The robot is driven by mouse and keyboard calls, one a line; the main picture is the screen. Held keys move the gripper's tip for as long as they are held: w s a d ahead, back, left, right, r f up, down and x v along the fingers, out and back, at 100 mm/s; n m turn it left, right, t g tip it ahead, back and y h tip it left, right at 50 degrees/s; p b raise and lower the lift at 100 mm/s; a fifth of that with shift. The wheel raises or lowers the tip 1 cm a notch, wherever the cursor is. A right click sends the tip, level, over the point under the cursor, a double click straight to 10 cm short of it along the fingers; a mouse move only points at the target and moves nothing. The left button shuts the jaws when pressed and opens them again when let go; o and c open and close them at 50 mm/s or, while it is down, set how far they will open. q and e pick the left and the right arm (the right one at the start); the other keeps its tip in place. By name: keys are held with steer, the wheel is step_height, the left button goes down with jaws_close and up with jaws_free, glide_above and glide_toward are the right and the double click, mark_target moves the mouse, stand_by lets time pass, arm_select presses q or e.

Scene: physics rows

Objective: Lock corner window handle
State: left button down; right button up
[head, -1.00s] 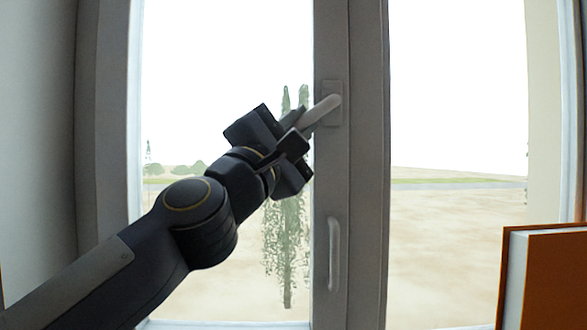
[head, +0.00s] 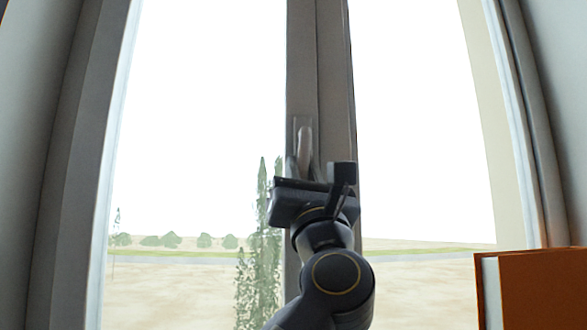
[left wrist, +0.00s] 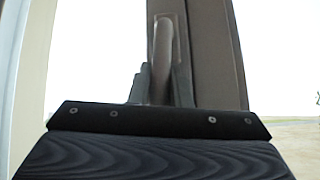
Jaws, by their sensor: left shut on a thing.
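The window handle (head: 304,147) sits on a grey plate on the middle frame post of the window. It points almost straight down from its pivot in the head view. My left gripper (head: 312,178) is shut on the lower part of the handle from below. The left wrist view also shows the handle (left wrist: 163,50) running down between my two fingers (left wrist: 160,85). The handle's lower end is hidden behind the gripper body. My right gripper is not in view.
The grey middle post (head: 330,100) runs up behind the handle, with glass on both sides. An orange book-like block (head: 540,290) stands at the lower right. Grey window framing and wall (head: 75,170) stand at the left.

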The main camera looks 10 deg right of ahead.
arm_select(q)
steer(key=shift+d+n+y+p, duration=0.15)
steer(key=shift+d+n+y, duration=0.05)
steer(key=shift+n+y, duration=0.5)
steer(key=shift+d+n+y+p, duration=0.15)
steer(key=shift+n+y, duration=0.55)
steer(key=shift+g, duration=0.3)
steer(key=c, duration=1.3)
jaws_free()
steer(key=shift+c, duration=0.2)
